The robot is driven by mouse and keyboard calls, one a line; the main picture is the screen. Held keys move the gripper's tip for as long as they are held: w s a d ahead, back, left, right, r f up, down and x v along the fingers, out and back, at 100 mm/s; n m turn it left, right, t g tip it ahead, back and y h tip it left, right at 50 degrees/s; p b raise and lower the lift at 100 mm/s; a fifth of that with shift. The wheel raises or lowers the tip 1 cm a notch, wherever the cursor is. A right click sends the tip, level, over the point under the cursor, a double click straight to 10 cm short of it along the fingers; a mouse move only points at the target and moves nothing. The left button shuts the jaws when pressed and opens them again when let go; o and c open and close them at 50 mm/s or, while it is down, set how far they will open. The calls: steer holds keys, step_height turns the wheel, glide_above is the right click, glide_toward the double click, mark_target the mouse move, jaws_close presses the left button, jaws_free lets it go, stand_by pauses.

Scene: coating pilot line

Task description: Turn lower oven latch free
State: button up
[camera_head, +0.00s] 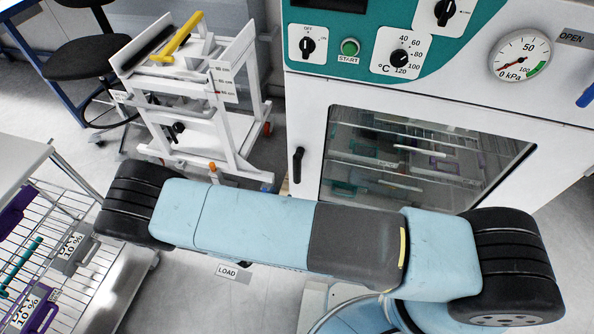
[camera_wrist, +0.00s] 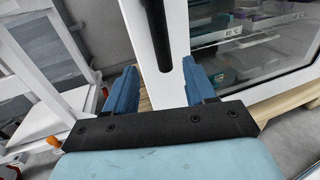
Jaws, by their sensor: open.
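The oven latch is a black upright handle (camera_head: 297,164) on the white front of the oven, left of the door window (camera_head: 420,158). In the wrist view the latch (camera_wrist: 154,35) comes down from the top edge, and its rounded lower end appears between my fingertips. My gripper (camera_wrist: 160,75) is open, with one blue finger on each side of the latch's lower end. White oven front shows between the fingers and I see no contact. I cannot tell how far the latch is in depth. In the head view my gripper is hidden behind my arm.
A white wheeled frame (camera_head: 218,125) with a yellow handle stands left of the oven, close to the latch side. A wire-shelved cart (camera_head: 95,255) is at the lower left. A black stool (camera_head: 80,58) stands at the back left. Floor marked LOAD is clear.

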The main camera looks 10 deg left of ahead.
mark_target(295, 174)
steer(key=x, duration=1.2)
steer(key=shift+w+d, duration=0.15)
steer(key=shift+w, duration=0.05)
jaws_close()
